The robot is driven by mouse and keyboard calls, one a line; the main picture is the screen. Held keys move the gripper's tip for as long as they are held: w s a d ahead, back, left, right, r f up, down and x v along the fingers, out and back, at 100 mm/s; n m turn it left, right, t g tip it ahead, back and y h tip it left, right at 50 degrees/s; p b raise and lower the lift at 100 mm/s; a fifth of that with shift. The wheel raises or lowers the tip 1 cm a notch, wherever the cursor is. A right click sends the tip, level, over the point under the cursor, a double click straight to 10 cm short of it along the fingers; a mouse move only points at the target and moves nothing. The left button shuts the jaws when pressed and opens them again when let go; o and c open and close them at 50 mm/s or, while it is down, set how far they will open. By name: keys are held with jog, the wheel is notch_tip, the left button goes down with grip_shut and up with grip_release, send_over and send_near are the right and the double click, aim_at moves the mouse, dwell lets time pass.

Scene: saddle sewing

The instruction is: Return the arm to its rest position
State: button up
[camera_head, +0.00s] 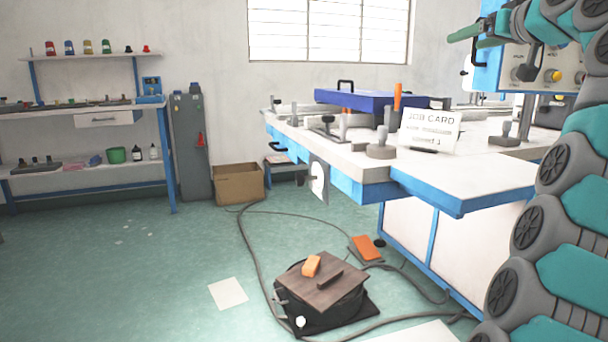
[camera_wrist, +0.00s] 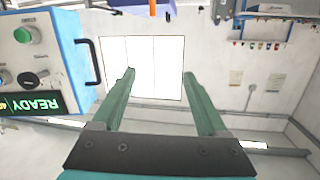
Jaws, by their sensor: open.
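My arm, with teal and grey links, stands raised along the right side of the head view. My gripper (camera_head: 476,36) is at the top right there, in front of the control box (camera_head: 532,68), above the worktable (camera_head: 470,184). In the wrist view my gripper (camera_wrist: 160,76) shows two green fingers spread wide apart with nothing between them. Behind them are the window and pale wall. The control box (camera_wrist: 38,60) is at the left of that view, its lettering upside down. I cannot tell from the frames how close the fingers are to the box.
The table carries a blue case (camera_head: 368,100), a job card (camera_head: 430,131) and several clamps. A wooden-topped box (camera_head: 322,289), an orange pedal (camera_head: 367,248) and cables lie on the floor. A cardboard box (camera_head: 238,184) and shelves stand at the back left. The left floor is mostly clear.

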jog(key=s+a+f+g+y+p, duration=0.15)
jog(key=a+f+g, duration=0.45)
jog(key=a+f, duration=0.65)
jog(key=s+a+f+g, duration=0.2)
jog(key=s+a+f, duration=0.25)
jog(key=f, duration=0.25)
jog(key=s+a+f+g, duration=0.2)
jog(key=s+a+f, duration=0.1)
jog(key=s+f, duration=0.3)
jog(key=s+f+g+h+p, duration=0.1)
jog(key=s+f+g, duration=0.3)
jog(key=s+f, duration=1)
jog(key=s+d+f+g+h+p, duration=0.1)
jog(key=s+f+g+h, duration=0.2)
jog(key=s+f, duration=1.1)
jog(key=s+g, duration=0.1)
jog(key=s, duration=0.5)
jog(key=shift+s+d+m, duration=0.15)
jog(key=shift+m, duration=0.25)
